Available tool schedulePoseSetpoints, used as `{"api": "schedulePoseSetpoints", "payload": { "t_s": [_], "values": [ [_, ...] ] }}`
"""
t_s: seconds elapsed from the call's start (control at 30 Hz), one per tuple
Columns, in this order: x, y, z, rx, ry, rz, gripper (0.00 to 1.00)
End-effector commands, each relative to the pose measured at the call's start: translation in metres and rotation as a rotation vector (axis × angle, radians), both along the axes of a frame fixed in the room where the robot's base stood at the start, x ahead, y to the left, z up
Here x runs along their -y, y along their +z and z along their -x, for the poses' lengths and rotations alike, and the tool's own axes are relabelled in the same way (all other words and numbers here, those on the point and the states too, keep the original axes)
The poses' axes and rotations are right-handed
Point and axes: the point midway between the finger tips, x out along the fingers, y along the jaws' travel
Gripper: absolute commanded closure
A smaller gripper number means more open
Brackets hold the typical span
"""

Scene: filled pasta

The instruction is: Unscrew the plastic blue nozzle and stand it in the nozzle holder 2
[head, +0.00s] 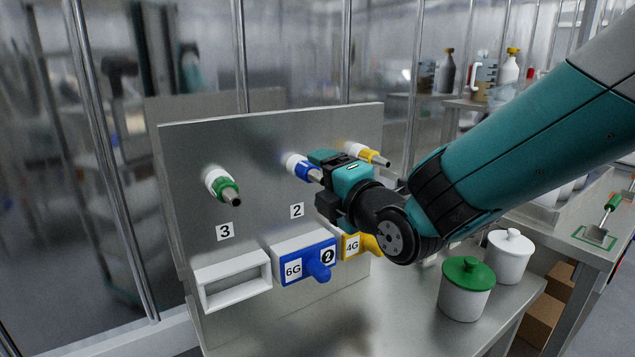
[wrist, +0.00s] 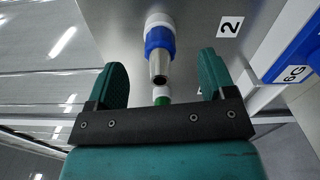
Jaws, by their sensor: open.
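The blue nozzle (head: 302,169), a blue collar with a metal tip, sits on a white fitting on the upright metal panel (head: 200,150), above the label 2. In the wrist view the nozzle (wrist: 159,50) points toward my gripper, between the two fingers and apart from both. My gripper (wrist: 162,65) is open and empty. In the head view my gripper (head: 325,175) is at the nozzle and hides part of it. Below the label 2, a blue block (head: 308,256) marked 6G and 2, with a rounded blue knob, sits in a white frame.
A green nozzle (head: 228,190) is above the label 3, with an empty white frame (head: 232,283) below. A yellow nozzle (head: 370,156) and a yellow block (head: 352,247) marked 4G are on the right. A green-lidded pot (head: 466,288) and a white pot (head: 510,257) stand on the table.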

Motion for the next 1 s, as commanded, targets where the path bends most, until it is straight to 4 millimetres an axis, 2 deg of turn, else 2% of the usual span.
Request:
{"api": "schedulePoseSetpoints", "payload": {
  "t_s": [0.5,1.0],
  "values": [
    [0.022,-0.001,0.033,0.000,0.000,0.000,0.23],
    [0.023,-0.001,0.039,0.002,0.007,-0.001,0.23]
  ]
}}
